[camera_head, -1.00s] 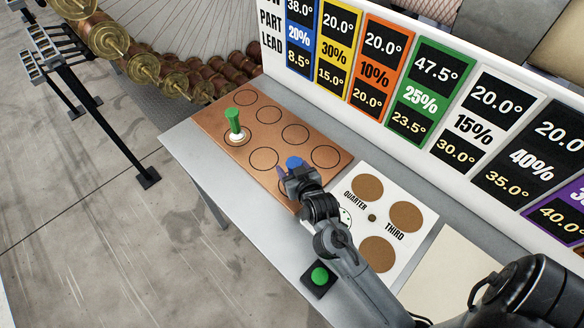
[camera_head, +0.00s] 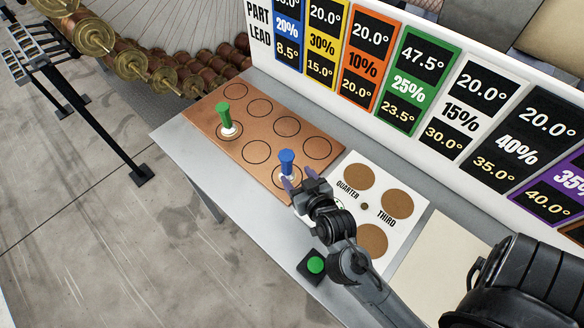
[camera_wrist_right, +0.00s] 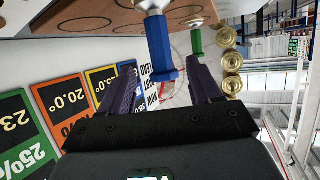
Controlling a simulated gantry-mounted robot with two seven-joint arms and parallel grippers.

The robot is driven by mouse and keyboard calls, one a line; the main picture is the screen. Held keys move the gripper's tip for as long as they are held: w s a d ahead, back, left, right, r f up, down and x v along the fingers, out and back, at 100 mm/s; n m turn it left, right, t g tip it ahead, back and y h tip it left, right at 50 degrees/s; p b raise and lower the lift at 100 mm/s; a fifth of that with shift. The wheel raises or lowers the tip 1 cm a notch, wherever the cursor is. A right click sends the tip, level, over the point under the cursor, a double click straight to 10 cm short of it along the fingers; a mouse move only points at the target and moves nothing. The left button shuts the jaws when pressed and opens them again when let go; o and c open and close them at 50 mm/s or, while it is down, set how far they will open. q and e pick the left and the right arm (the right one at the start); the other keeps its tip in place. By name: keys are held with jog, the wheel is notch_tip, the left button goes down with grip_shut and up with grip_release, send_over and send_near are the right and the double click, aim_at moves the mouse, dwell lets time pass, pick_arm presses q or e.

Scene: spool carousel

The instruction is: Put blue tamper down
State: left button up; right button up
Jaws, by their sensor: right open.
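The blue tamper (camera_head: 287,160) stands upright on the copper board (camera_head: 232,152), in the circle at the board's front right corner. Its light base is partly hidden by my right gripper in the head view. My right gripper (camera_head: 299,180) is open, just in front of and below the blue handle. In the right wrist view the blue tamper (camera_wrist_right: 161,50) shows beyond and between the two spread purple fingers of my gripper (camera_wrist_right: 161,82), with gaps on both sides. My left gripper is not in view.
A green tamper (camera_head: 225,117) stands in another circle on the board; the other circles are empty. A white QUARTER/THIRD plate (camera_head: 352,222) lies to the right. A green button (camera_head: 316,265) sits near the table's front edge. A sign wall (camera_head: 410,95) rises behind.

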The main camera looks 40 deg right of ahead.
jog(key=shift+v, duration=1)
